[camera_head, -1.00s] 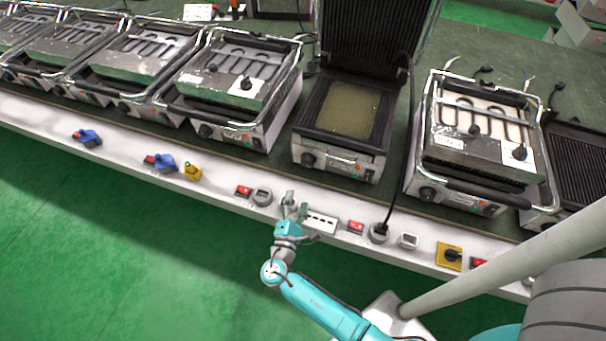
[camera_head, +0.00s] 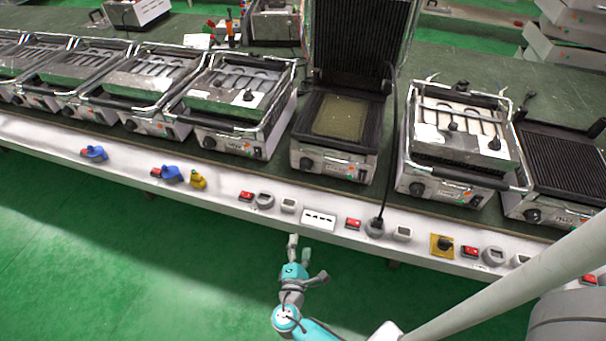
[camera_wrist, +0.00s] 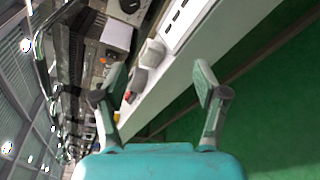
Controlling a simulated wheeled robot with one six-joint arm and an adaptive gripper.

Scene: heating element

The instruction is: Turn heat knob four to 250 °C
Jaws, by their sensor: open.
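Several grills stand in a row, each with a dark round heat knob on its front panel. The knobs show on the middle open grill (camera_head: 306,163), on the grill left of it (camera_head: 209,142) and on the grill right of it (camera_head: 416,188). I cannot tell which knob is number four, and the temperature marks are too small to read. My gripper (camera_head: 306,259) is open and empty in front of the bench edge, apart from every knob. In the wrist view my gripper (camera_wrist: 158,76) has its fingers spread, with a dark knob (camera_wrist: 129,5) at the top edge.
The white bench ledge (camera_head: 225,198) carries blue plugs (camera_head: 172,174), a yellow plug (camera_head: 198,180), red switches, a white socket strip (camera_head: 319,219) and a yellow rotary switch (camera_head: 441,245). A black cable (camera_head: 388,150) hangs by the open grill. Green floor in front is clear.

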